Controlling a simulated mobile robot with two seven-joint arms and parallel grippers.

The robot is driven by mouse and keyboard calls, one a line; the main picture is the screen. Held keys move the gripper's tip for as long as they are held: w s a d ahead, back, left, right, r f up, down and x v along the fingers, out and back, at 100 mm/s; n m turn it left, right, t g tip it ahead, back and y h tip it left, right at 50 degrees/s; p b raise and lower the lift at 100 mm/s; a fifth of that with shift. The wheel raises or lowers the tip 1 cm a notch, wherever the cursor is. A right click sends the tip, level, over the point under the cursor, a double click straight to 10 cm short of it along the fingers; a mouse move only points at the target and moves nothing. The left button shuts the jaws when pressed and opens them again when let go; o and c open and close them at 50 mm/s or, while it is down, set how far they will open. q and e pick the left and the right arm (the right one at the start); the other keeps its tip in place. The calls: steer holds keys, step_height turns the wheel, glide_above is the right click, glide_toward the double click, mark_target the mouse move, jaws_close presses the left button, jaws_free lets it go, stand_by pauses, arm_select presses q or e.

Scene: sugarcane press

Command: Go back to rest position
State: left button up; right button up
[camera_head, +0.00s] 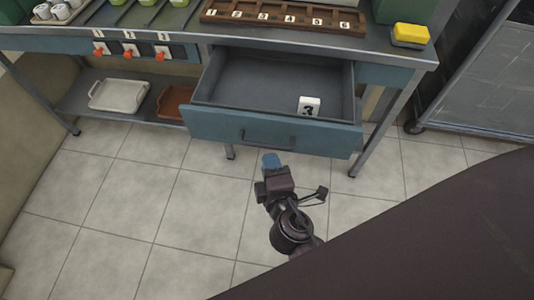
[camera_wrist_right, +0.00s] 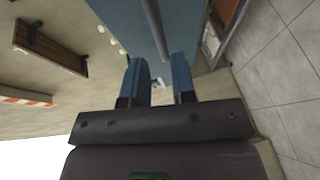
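My right gripper (camera_head: 272,162) is in front of the drawer, near the drawer's front face and apart from it. In the right wrist view its two blue fingers (camera_wrist_right: 160,82) stand apart with nothing held between them. The open drawer (camera_head: 253,127) has a blue front with a dark handle (camera_head: 268,139). The drawer front also shows close by in the right wrist view (camera_wrist_right: 185,25). A white block marked 3 (camera_head: 309,106) lies inside the drawer at its front right. My left gripper is not in view.
The workbench top holds a wooden numbered rack (camera_head: 284,18), a yellow sponge-like block (camera_head: 410,34) and several cups at the left. Orange switches (camera_head: 131,52) line its front. Trays (camera_head: 119,95) sit on the lower shelf. A wheeled dark cart (camera_head: 480,85) stands right. The tiled floor at left is clear.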

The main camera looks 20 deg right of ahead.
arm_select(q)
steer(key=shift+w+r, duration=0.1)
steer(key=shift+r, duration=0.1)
arm_select(e)
steer(key=shift+s+a+r, duration=0.1)
steer(key=shift+s, duration=0.25)
arm_select(q)
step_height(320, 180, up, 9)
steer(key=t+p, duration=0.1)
steer(key=p, duration=1)
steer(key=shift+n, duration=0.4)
arm_select(e)
steer(key=s+d+r+m+g+y, duration=0.1)
steer(key=s+d+m+g, duration=0.1)
steer(key=s+d+m, duration=0.4)
steer(key=s+d+r+m+g+y, duration=0.2)
steer(key=s+d+m, duration=0.4)
steer(key=s, duration=0.5)
steer(key=shift+s+d+m+g, duration=0.3)
steer(key=shift+s+d+m, duration=0.1)
steer(key=shift+m, duration=0.4)
